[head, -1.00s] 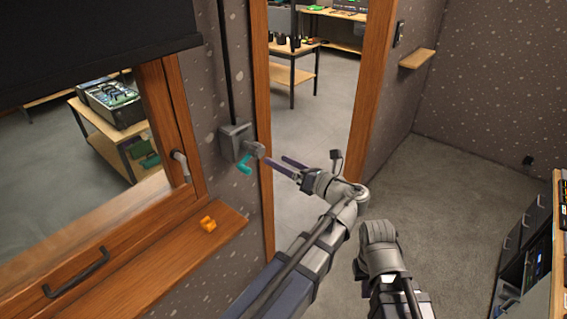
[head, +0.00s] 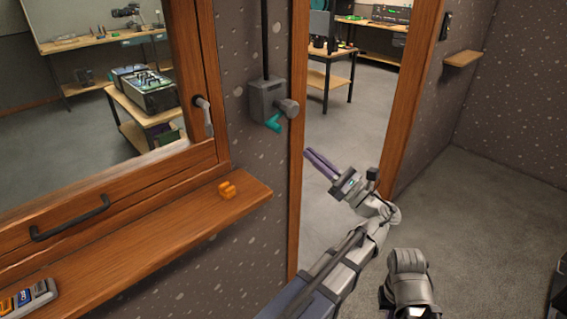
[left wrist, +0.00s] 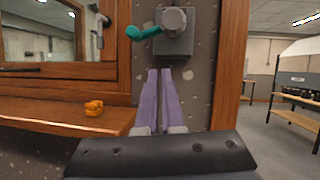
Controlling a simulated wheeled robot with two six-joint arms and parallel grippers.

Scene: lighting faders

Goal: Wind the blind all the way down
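A grey winder box (head: 265,98) with a round hub and a teal crank handle (head: 271,124) is fixed to the wall between window and doorway. The handle points to the left of the hub in the left wrist view (left wrist: 140,33). My left gripper (head: 307,152) is below and right of the handle, apart from it. Its purple fingers lie close together with nothing seen between them; they also show below the box in the left wrist view (left wrist: 160,72). The blind itself is outside the current head view. My right gripper's fingers are not seen, only part of that arm.
A wooden sill (head: 165,225) runs under the window with an orange object (head: 227,190) on it. The window frame has a grey handle (head: 203,112). A wooden door frame (head: 295,215) stands just right of the winder. A small shelf (head: 462,58) is on the right wall.

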